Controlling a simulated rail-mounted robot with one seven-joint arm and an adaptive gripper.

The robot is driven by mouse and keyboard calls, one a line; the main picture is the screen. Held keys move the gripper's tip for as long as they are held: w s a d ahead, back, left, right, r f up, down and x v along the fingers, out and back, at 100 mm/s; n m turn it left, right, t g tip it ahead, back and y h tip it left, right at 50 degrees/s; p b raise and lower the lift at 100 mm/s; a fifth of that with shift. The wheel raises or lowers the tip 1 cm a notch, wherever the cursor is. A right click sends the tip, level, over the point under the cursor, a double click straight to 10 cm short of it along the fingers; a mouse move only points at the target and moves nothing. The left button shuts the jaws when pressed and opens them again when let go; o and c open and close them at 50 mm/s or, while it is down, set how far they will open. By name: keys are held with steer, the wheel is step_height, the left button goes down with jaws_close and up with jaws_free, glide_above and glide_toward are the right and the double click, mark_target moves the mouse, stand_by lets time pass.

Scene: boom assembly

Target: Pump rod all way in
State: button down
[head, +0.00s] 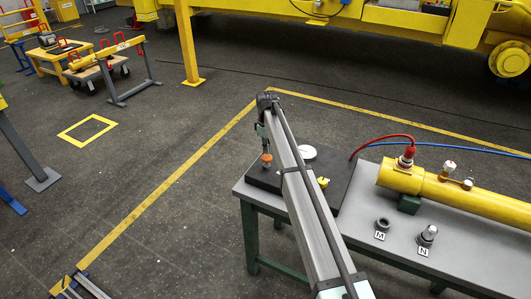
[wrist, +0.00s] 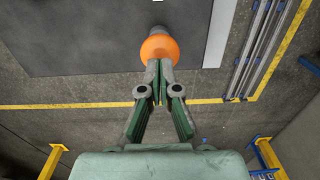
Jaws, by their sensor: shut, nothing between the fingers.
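The pump rod's orange knob (head: 267,157) shows at the left end of the dark pump plate (head: 340,184), directly below my gripper (head: 265,143). In the wrist view the round orange knob (wrist: 158,46) is just beyond the fingertips of my gripper (wrist: 159,68). My gripper is shut, with nothing between its fingers. The fingertips overlap the near edge of the knob in the picture; I cannot tell whether they touch it. A grey stub (wrist: 158,27) shows past the knob. How much of the rod is out is hidden.
The plate lies on a grey table (head: 395,227) and also carries a white disc (head: 307,152) and a yellow knob (head: 323,183). To the right are a yellow cylinder (head: 455,192) with red and blue hoses, and small parts labelled M and N. Floor left of the table is clear.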

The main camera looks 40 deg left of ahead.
mark_target(266, 155)
step_height(266, 155, up, 10)
steer(key=b, duration=0.3)
steer(key=shift+w+a+f, duration=0.1)
stand_by(0.9)
step_height(266, 155, down, 11)
steer(key=p, duration=0.6)
steer(key=shift+f, duration=0.2)
stand_by(0.5)
